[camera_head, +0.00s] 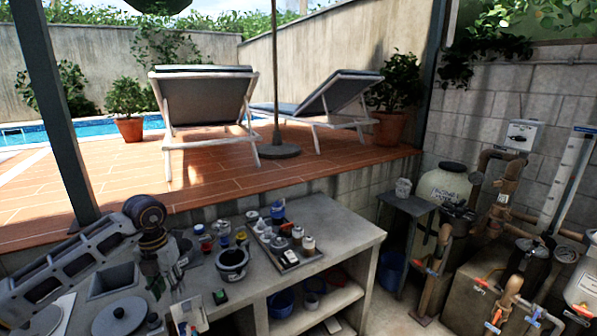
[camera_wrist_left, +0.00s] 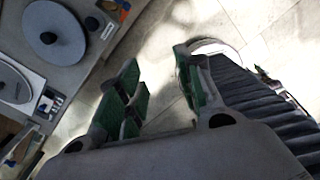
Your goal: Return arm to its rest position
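My left arm (camera_head: 75,262) reaches in from the left in the head view, over the left part of the concrete counter (camera_head: 335,222). My left gripper (camera_head: 160,278) points down at its end. In the left wrist view its green-padded fingers (camera_wrist_left: 158,72) stand apart, with only pale floor seen between them. It holds nothing. My right arm and gripper are not in view.
A black pot (camera_head: 232,262), several small bottles and a tray of jars (camera_head: 288,255) stand right of the gripper. A round grey lid (camera_head: 119,316) lies below it. A sink basin (camera_head: 113,281) is close by on the left. Pipes and a filter tank (camera_head: 447,190) stand right.

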